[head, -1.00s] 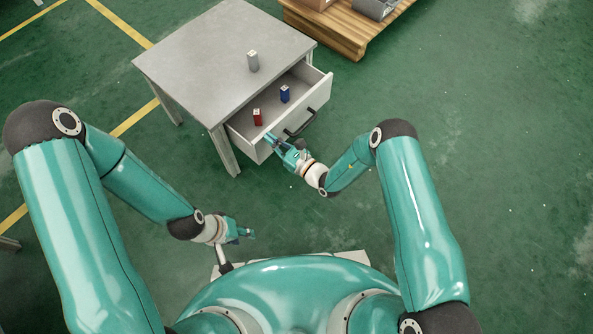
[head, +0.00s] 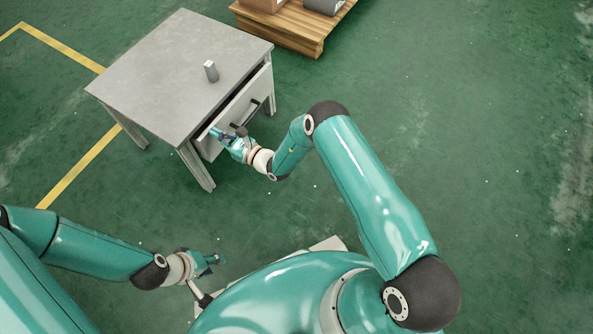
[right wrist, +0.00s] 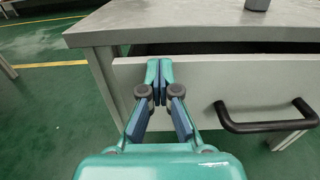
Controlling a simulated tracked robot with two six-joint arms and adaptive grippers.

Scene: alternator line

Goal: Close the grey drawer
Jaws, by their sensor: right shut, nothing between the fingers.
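The grey drawer (head: 236,112) is nearly in under the grey table (head: 180,75), with a narrow dark gap above its front. Its front panel (right wrist: 205,88) and black handle (right wrist: 265,122) show in the right wrist view. My right gripper (head: 219,135) is shut and empty at the left part of the drawer front, left of the handle. In the right wrist view its fingertips (right wrist: 160,65) are at the panel's upper edge, seemingly touching it. My left gripper (head: 218,259) is low, away from the table; its finger gap is too small to judge. The drawer's contents are hidden.
A small grey block (head: 211,71) stands on the table top. A wooden pallet (head: 290,27) with boxes lies behind the table on the right. The green floor (head: 480,150) to the right is clear.

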